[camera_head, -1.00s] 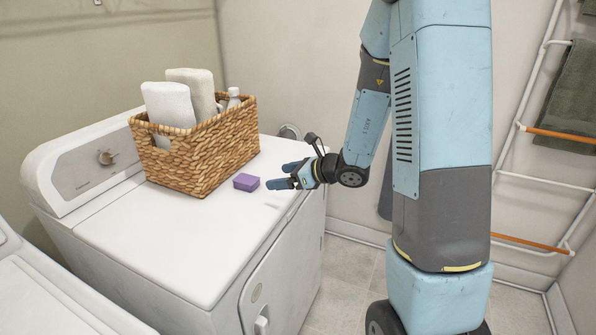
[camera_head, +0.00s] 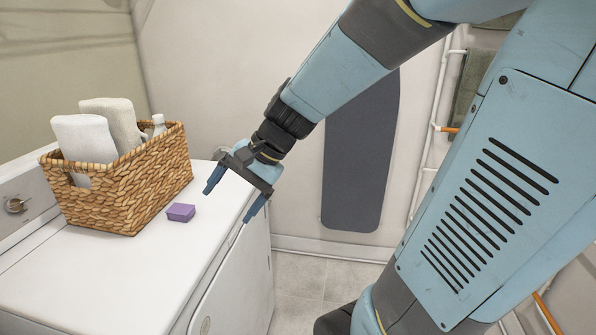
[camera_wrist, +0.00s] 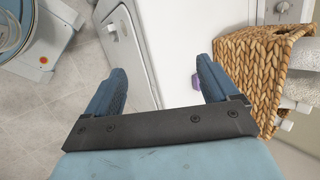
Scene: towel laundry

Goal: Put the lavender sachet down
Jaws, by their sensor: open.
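The lavender sachet (camera_head: 181,212) is a small purple block. It lies on the white top of the machine (camera_head: 120,270), just right of and in front of the wicker basket (camera_head: 125,195). My gripper (camera_head: 229,208) is open and empty, to the right of the sachet and apart from it, above the machine's right edge. In the wrist view my two blue fingers (camera_wrist: 155,85) are spread wide with nothing between them. The sachet (camera_wrist: 196,82) shows there as a purple sliver, mostly hidden behind the right finger.
The basket holds rolled white towels (camera_head: 84,138) and a white bottle (camera_head: 158,124). An ironing board (camera_head: 361,160) leans on the back wall. A towel rack (camera_head: 440,130) stands at the right. The front of the machine's top is clear.

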